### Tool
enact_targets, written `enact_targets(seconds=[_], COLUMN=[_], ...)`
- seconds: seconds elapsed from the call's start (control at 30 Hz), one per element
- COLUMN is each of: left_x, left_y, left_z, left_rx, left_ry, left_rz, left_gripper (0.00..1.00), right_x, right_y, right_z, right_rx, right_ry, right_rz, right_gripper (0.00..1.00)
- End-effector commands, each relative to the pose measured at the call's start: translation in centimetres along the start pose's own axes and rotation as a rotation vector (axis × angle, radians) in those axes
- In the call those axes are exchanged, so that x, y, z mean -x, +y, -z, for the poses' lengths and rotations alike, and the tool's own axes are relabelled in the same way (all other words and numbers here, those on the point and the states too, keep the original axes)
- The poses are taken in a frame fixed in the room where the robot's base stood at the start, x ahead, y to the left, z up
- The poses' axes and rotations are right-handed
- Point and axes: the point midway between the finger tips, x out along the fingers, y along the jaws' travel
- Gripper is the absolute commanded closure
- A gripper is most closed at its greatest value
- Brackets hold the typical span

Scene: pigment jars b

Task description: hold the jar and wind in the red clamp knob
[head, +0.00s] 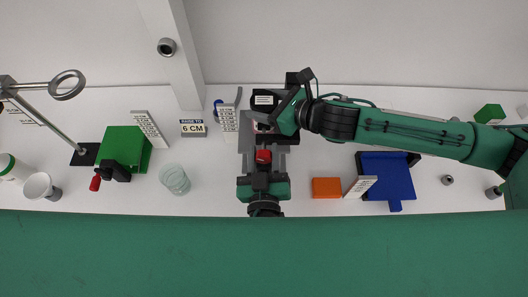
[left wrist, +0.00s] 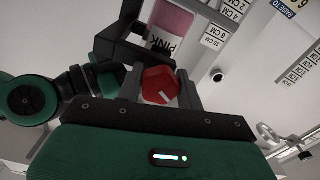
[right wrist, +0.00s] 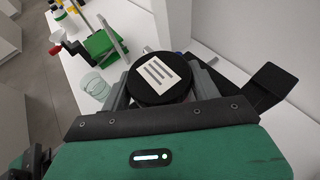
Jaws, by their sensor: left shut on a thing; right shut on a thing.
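The red clamp knob (head: 263,156) sits at the front of a dark clamp, with a white mark on its face in the left wrist view (left wrist: 159,85). My left gripper (head: 263,168) is shut on the knob from the front, one finger on each side. The jar is pink and labelled PINK in the left wrist view (left wrist: 172,22); its black lid with a white striped label shows in the right wrist view (right wrist: 160,75). My right gripper (right wrist: 163,90) is shut around the jar at the lid. In the head view my right gripper hides most of the jar.
A centimetre scale board (head: 229,118) and a "RAISE TO 6 CM" sign (head: 192,128) stand left of the clamp. An orange block (head: 326,187) and a blue tray (head: 387,180) lie right.

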Motion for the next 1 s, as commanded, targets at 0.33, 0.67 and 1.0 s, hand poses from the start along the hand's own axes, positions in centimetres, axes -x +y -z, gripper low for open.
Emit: enact_targets(seconds=[0.33, 0.67, 1.0], left_x=[0.0, 1.5, 8.5], left_y=[-0.1, -0.1, 0.0], left_z=[-0.1, -0.2, -0.2], left_rx=[0.001, 0.001, 0.0], left_ry=[0.0, -0.004, -0.005], left_rz=[0.001, 0.0, -0.001], left_gripper=[0.41, 0.41, 0.41], right_x=[0.0, 0.0, 0.0], right_y=[0.4, 0.4, 0.4], right_z=[0.3, 0.3, 0.3], right_rx=[-0.004, -0.004, -0.004], right_ry=[0.004, 0.004, 0.004], right_rz=[-0.007, -0.007, -0.007], right_gripper=[0.65, 0.65, 0.65])
